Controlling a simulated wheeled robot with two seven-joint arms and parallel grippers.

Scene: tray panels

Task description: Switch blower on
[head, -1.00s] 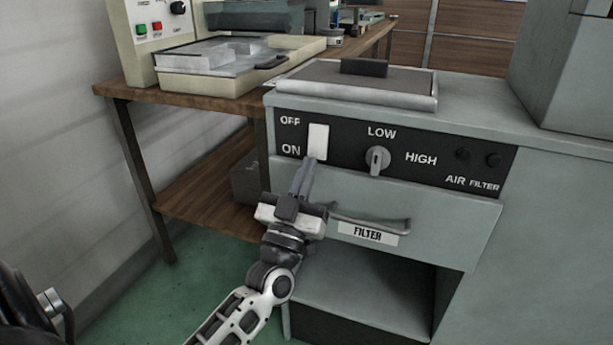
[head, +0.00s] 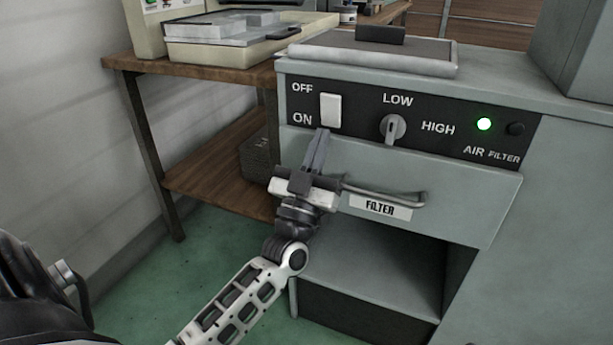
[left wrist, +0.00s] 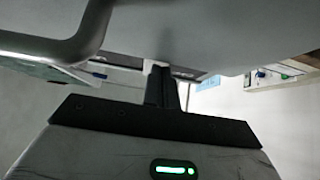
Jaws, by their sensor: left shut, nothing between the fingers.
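The blower's dark control panel (head: 360,123) runs across the front of the grey cabinet. Its white rocker switch (head: 330,110) sits beside the OFF and ON labels. A green light (head: 484,124) glows above the AIR FILTER label, and the light beside it is dark. The LOW/HIGH knob (head: 393,128) is right of the switch. My left gripper (head: 322,135) is shut and empty, its tips just below the switch and seemingly apart from it. Its fingers also show in the left wrist view (left wrist: 162,85). My right gripper is not in view.
The FILTER drawer (head: 450,200) with its protruding handle (head: 395,197) is just right of my left gripper. A wooden bench (head: 190,76) with trays stands to the left. Below the drawer is an open compartment (head: 370,270).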

